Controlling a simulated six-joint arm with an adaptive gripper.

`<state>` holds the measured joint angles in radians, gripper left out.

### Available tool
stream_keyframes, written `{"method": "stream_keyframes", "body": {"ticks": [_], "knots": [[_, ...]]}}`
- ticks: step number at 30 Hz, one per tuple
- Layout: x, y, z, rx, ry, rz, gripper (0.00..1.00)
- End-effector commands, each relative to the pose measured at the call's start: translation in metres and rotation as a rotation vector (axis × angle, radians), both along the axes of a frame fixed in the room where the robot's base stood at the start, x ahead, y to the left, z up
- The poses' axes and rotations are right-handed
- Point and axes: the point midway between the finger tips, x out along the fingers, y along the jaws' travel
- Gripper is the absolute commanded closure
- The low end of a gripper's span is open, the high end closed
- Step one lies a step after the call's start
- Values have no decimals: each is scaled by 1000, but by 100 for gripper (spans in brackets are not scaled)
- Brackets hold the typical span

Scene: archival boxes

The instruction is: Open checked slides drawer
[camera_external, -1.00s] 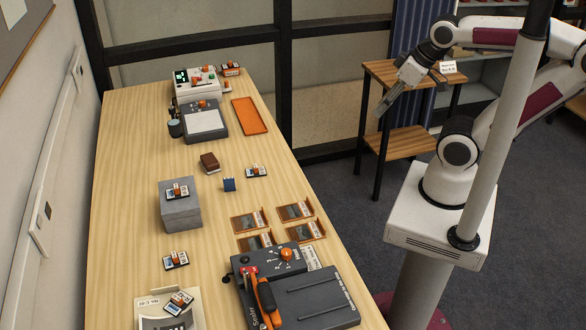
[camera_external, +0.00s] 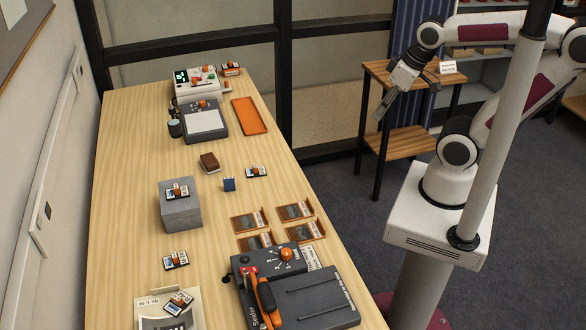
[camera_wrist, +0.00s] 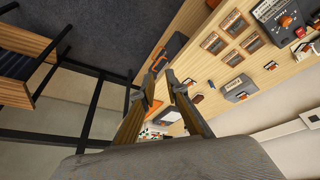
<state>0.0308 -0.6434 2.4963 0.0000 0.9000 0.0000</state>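I cannot pick out a drawer labelled for checked slides in either view. My gripper (camera_external: 380,112) is in the air right of the long table, in front of the small wooden shelf stand, well apart from everything on the table. In the wrist view its two fingers (camera_wrist: 156,82) are spread, with nothing between them. A grey box (camera_external: 181,213) stands on the table with a small slide-like piece (camera_external: 177,191) on top. Several brown-framed slides (camera_external: 296,210) lie near the table's right edge; they also show in the wrist view (camera_wrist: 233,23).
A dark device with an orange handle (camera_external: 315,296) fills the table's near end. An orange tray (camera_external: 249,115) and a dark scale-like device (camera_external: 204,123) are at the far end. The wooden shelf stand (camera_external: 408,142) carries a white sign (camera_external: 447,67). Mid-table has free room.

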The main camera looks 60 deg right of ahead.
Motion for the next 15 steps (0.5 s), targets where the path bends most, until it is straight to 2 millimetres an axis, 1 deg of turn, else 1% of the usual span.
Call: {"method": "stream_keyframes", "body": {"ticks": [1, 8, 15], "knots": [[2, -2, -5, 1, 26, -6, 86], [14, -5, -25, 17, 126, -36, 86], [31, -8, -44, 43, 207, -69, 86]]}}
